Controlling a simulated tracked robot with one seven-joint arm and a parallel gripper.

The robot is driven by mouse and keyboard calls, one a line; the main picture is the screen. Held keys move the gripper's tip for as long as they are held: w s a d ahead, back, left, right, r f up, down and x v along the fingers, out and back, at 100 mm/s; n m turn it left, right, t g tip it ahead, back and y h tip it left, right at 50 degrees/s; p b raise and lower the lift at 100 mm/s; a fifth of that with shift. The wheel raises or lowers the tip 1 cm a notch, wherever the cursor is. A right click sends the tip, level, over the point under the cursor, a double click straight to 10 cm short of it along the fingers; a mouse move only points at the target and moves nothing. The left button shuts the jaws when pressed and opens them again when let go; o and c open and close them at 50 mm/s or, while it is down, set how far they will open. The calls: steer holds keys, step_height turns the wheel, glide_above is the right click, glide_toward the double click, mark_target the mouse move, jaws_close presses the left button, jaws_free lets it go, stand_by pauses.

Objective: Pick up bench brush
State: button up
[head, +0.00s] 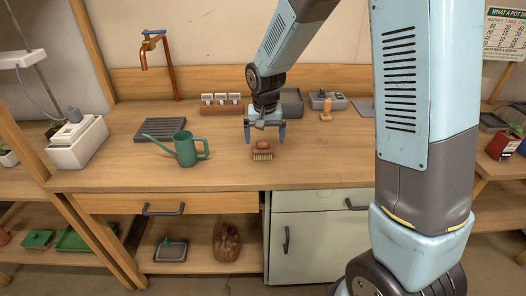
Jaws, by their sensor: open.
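The bench brush (262,155) lies on the wooden worktop near its front edge, bristles toward me. It has a reddish-brown wooden back and handle and pale bristles. My gripper (264,139) hangs just above and behind the brush, pointing down. I cannot tell from this view the exact height of the fingertips over the worktop.
A green watering can (186,149) stands left of the brush, with a dark ribbed tray (160,129) behind it. A copper tap (158,65) rises at the back left. A grey bin (291,104) stands behind my gripper. The worktop right of the brush is clear.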

mark_target(263, 141)
steer(key=shift+w+a+f, duration=0.1)
steer(key=shift+w+f, duration=0.05)
steer(key=shift+f, duration=0.75)
steer(key=shift+w+a+f, duration=0.1)
steer(key=shift+f, duration=0.8)
steer(key=shift+w+a+f, duration=0.1)
steer(key=shift+w+f, duration=0.05)
steer(key=shift+f, duration=0.75)
steer(key=c, duration=1.1)
steer(key=shift+r, duration=0.15)
step_height(263, 141, up, 18)
